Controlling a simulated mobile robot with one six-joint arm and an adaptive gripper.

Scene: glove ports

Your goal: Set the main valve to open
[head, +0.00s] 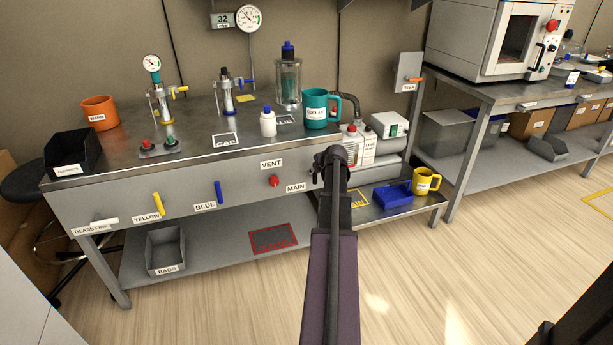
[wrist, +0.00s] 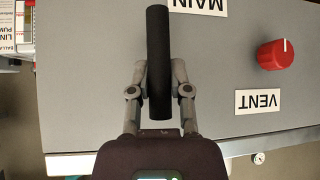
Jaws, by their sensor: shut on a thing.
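The main valve's handle is a black bar (wrist: 157,35) beside the MAIN label (wrist: 198,6) on the grey front panel, in the upside-down wrist view. The bar runs nearly straight up and down in that picture. My gripper (wrist: 159,72) is shut on it, with one finger on each side of the bar. In the head view the MAIN label (head: 295,187) shows left of my arm, which mostly hides the handle and my gripper. The handle's pivot and any open or closed marks cannot be made out.
A red VENT knob (head: 273,181) sits left of the MAIN label, with blue (head: 218,192) and yellow (head: 158,204) levers farther left. A teal mug (head: 318,109) stands on the bench above. A blue tray (head: 393,196) and yellow mug (head: 425,181) are on the low shelf at right.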

